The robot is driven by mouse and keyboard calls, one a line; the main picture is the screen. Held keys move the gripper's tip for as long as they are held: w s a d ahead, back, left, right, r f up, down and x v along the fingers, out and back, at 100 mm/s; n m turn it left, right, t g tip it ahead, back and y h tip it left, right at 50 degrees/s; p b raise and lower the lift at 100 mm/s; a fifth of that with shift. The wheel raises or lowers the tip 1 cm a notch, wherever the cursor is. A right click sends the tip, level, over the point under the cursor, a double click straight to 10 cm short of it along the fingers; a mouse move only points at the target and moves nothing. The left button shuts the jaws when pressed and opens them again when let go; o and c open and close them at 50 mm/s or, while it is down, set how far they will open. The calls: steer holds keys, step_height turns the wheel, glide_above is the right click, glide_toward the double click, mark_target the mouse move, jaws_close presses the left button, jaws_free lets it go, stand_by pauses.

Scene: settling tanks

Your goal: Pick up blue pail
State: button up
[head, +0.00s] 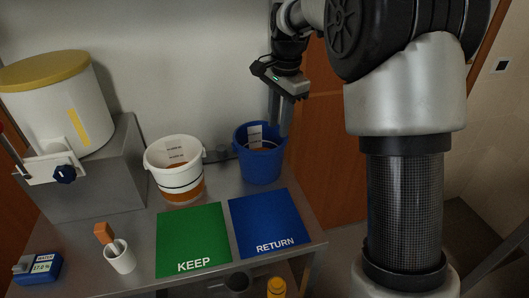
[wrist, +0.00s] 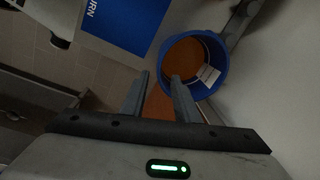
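The blue pail (head: 262,172) stands upright on the grey bench, near its right end and behind the blue mat. It holds something orange-brown, and a pale marked strip shows inside. My gripper (head: 278,128) is above the pail's right rim, pointing down, with its fingers apart and nothing between them. In the wrist view the pail (wrist: 222,62) is beyond the fingertips, right of centre. There the right finger of my gripper (wrist: 159,76) overlaps the pail's near rim; I cannot tell whether they touch.
A white pail (head: 160,157) with an orange band stands left of the blue one. A green KEEP mat (head: 193,235) and a blue RETURN mat (head: 268,218) lie in front. A white cup (head: 120,258), a blue meter (head: 38,268) and a yellow-lidded tank (head: 75,105) are further left.

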mark_target(275, 148)
steer(key=f, duration=0.3)
steer(key=f+b, duration=0.1)
steer(key=f, duration=0.7)
steer(key=shift+w+a, duration=0.4)
steer(key=shift+w+f+b, duration=0.2)
steer(key=shift+w+f, duration=0.05)
steer(key=shift+f, duration=1.35)
steer(key=shift+w+f+b, duration=0.2)
steer(key=shift+f, duration=1.35)
jaws_close()
